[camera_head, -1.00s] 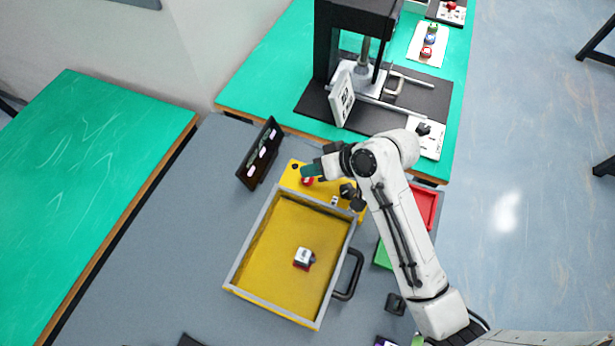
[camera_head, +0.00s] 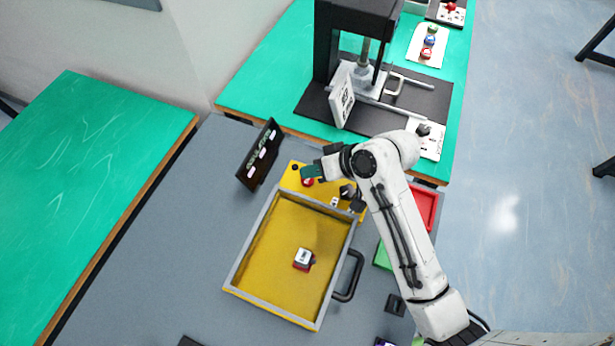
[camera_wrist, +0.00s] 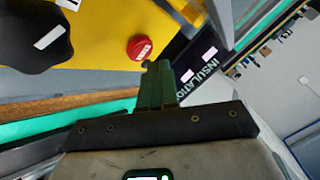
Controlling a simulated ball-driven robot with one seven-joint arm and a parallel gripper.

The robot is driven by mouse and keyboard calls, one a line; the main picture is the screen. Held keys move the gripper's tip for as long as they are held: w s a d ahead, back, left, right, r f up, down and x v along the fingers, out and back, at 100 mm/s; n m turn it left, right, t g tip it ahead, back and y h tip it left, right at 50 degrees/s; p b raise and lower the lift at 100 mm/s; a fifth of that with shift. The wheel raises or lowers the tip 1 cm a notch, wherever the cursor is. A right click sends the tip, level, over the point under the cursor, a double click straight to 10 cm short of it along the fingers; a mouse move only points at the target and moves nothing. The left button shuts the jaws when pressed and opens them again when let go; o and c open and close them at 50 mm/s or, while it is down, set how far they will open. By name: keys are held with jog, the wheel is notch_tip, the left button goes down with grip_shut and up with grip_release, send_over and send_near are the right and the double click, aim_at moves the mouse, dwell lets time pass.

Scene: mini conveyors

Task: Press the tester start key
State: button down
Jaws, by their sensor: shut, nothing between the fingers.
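The tester is a yellow unit with a yellow control strip (camera_head: 290,178) behind a grey-rimmed yellow tray (camera_head: 240,262). A round red button (camera_head: 308,182) with a white label sits on the strip; it also shows in the wrist view (camera_wrist: 139,47). I cannot read its label, so I cannot tell whether it is the start key. My gripper (camera_head: 311,173) is shut and empty, its green fingers right by the red button. In the wrist view the fingertips (camera_wrist: 155,68) appear just beside the button; contact cannot be made out. A small white-and-red block (camera_head: 304,259) lies in the tray.
A dark display panel (camera_head: 259,155) stands left of the strip; the wrist view shows "INSULATION" lettering on it. A black handle (camera_head: 349,277) sticks out at the tray's right. A press (camera_head: 350,60) stands behind on a green table. The grey table left of the tray is clear.

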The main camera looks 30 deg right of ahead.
aim_at(313, 180)
jog(key=shift+f, duration=0.15)
dwell(0.7)
jog(key=shift+f, duration=0.25)
jog(key=shift+f, duration=0.45)
dwell(0.6)
jog(key=shift+r, duration=0.1)
jog(key=shift+r+p, duration=0.75)
jog(key=shift+p, duration=0.1)
notch_tip(313, 180, up, 5)
jog(key=p, duration=0.5)
jog(key=shift+r, duration=0.1)
jog(key=shift+s, duration=0.1)
dwell(0.8)
